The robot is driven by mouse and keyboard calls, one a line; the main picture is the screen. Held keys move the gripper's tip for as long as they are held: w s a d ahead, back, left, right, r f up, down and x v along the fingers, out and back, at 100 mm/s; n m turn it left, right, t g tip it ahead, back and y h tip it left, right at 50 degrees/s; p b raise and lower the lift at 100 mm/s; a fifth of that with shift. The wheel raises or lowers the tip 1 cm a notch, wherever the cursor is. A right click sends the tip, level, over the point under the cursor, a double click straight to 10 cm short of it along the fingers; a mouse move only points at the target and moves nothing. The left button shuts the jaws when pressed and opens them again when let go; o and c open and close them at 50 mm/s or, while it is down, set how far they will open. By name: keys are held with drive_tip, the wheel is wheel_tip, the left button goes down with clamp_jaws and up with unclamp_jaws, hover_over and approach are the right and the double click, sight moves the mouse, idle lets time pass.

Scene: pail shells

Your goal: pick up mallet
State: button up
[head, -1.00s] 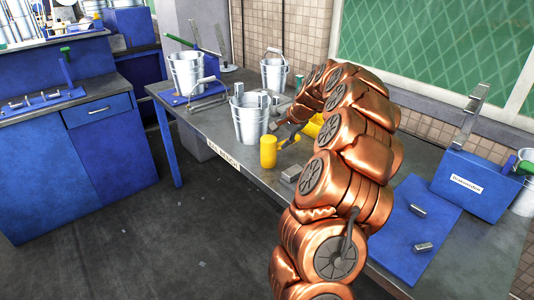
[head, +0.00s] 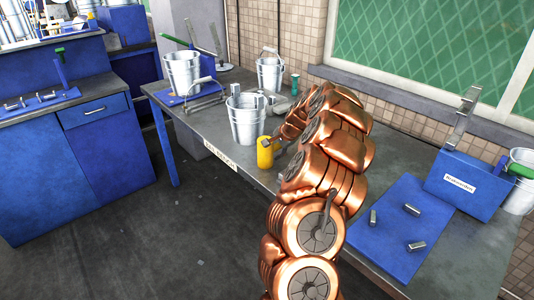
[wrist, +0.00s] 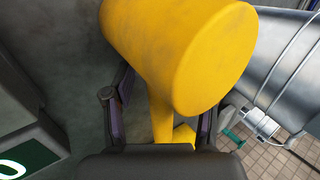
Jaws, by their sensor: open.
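The yellow mallet (head: 264,153) is at the bench in the head view, beside a metal pail, with its head showing and its handle hidden behind my arm. In the wrist view the mallet's big round head (wrist: 185,50) fills the top centre, and its yellow handle (wrist: 162,115) runs down between my fingers. My gripper (wrist: 163,112) is open, one finger on each side of the handle, with a gap on the left. I cannot tell whether the right finger touches it. In the head view my arm hides most of the gripper.
A metal pail (head: 246,122) stands close to the mallet and shows large in the wrist view (wrist: 285,65). More pails (head: 184,72) (head: 270,72) stand behind. A blue mat (head: 400,225) with metal pieces and a blue box (head: 468,187) are at right.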

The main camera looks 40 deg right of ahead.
clamp_jaws()
idle(0.5)
